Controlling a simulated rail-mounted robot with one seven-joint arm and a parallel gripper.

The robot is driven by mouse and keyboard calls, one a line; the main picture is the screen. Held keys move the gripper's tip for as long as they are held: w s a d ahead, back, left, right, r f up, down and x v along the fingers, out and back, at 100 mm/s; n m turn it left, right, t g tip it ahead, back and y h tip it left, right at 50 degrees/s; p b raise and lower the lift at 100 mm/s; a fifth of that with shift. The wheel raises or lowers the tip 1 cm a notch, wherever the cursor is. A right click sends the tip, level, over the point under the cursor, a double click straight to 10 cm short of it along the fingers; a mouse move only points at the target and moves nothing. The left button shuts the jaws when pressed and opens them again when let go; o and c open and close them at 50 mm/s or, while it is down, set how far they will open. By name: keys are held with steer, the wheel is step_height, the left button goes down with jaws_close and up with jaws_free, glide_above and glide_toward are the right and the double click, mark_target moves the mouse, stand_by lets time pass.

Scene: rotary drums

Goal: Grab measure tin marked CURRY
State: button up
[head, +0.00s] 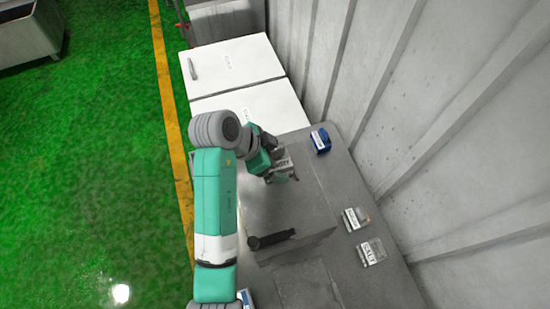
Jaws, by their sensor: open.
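A small grey tin (282,166) with a pale label stands near the far left part of the grey worktop. Its label is small and hard to read, but may say CURRY. My gripper (270,160) is at this tin, at the end of the green and grey arm. The jaws are open. The arm hides part of the tin and most of the fingers, so I cannot tell whether they touch it or are around it.
A blue tin (320,141) stands to the right, near the wall. A labelled tin (355,218) and a tin marked SALT (371,252) stand further down the right edge. White lidded bins (235,70) are beyond.

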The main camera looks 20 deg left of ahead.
mark_target(281, 158)
steer(key=shift+w+d+f, duration=0.15)
steer(key=shift+f, duration=0.15)
steer(key=c, duration=1.3)
steer(key=shift+r, duration=0.1)
steer(key=shift+c, duration=1)
steer(key=shift+r, duration=0.5)
steer(key=shift+s+r+b, duration=0.25)
steer(key=shift+r+b, duration=0.15)
steer(key=shift+r, duration=0.25)
steer(key=shift+s+r+b, duration=0.25)
steer(key=shift+r+b, duration=0.1)
steer(key=shift+r, duration=0.25)
steer(key=s+a+r+p, duration=0.1)
steer(key=s+p, duration=0.4)
steer(key=s, duration=1)
steer(key=shift+a+r, duration=0.2)
steer(key=shift+a, duration=0.4)
